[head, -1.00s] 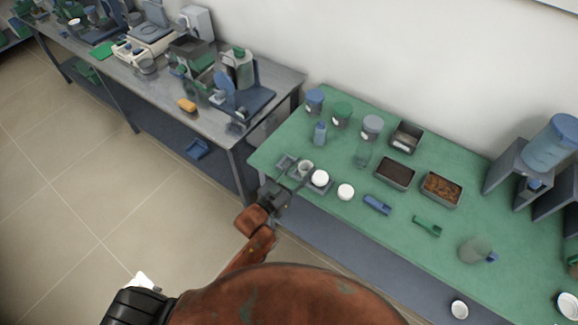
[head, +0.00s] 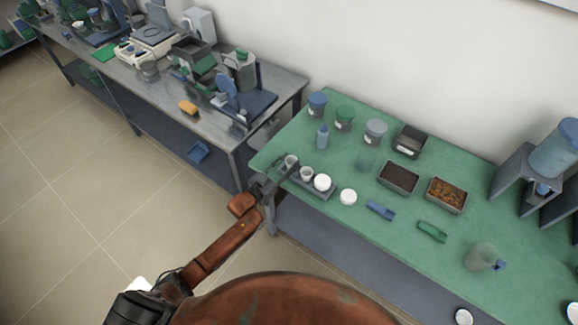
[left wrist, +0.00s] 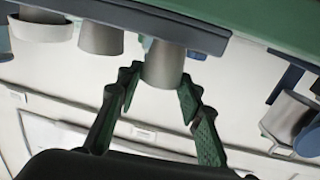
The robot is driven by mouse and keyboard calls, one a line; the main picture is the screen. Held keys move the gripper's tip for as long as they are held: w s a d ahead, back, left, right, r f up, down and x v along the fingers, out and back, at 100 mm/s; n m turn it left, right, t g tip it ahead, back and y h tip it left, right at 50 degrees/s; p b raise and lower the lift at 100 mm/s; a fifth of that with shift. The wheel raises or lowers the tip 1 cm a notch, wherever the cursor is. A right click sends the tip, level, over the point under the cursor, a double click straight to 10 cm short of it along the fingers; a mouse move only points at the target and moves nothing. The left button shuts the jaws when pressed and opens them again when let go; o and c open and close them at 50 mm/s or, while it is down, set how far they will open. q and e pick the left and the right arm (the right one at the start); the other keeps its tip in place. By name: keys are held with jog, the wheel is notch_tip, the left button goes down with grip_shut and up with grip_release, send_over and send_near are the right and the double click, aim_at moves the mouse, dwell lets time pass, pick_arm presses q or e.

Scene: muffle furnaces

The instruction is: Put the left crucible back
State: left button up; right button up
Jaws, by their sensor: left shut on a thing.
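The left crucible (head: 291,160), a small pale grey cup, is upright at the left end of a narrow dark grey rack (head: 316,189) on the green bench. My left gripper (head: 280,170) is at that end. In the left wrist view, which looks upside down, its green-padded fingers (left wrist: 160,98) stand on both sides of the crucible (left wrist: 163,66), whose base meets the rack (left wrist: 150,22). Whether it is fully seated I cannot tell. A second crucible (head: 307,173) and a white-topped one (head: 322,182) stand to its right. My right gripper is not in view.
A white round piece (head: 348,197), a blue scoop (head: 380,210) and a green scoop (head: 432,231) lie to the right. Lidded jars (head: 344,117), a blue bottle (head: 322,136) and trays (head: 398,178) stand behind. A metal bench (head: 215,115) with equipment is left.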

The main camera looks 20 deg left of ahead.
pick_arm(q)
jog(key=shift+f, duration=0.75)
jog(key=shift+f, duration=0.25)
jog(key=o, duration=0.9)
jog(key=shift+r, duration=0.15)
jog(key=shift+s, duration=0.15)
jog(key=v, duration=1.1)
jog(key=shift+s+a+r, duration=0.1)
jog(key=shift+s+a, duration=0.1)
jog(key=shift+s, duration=0.1)
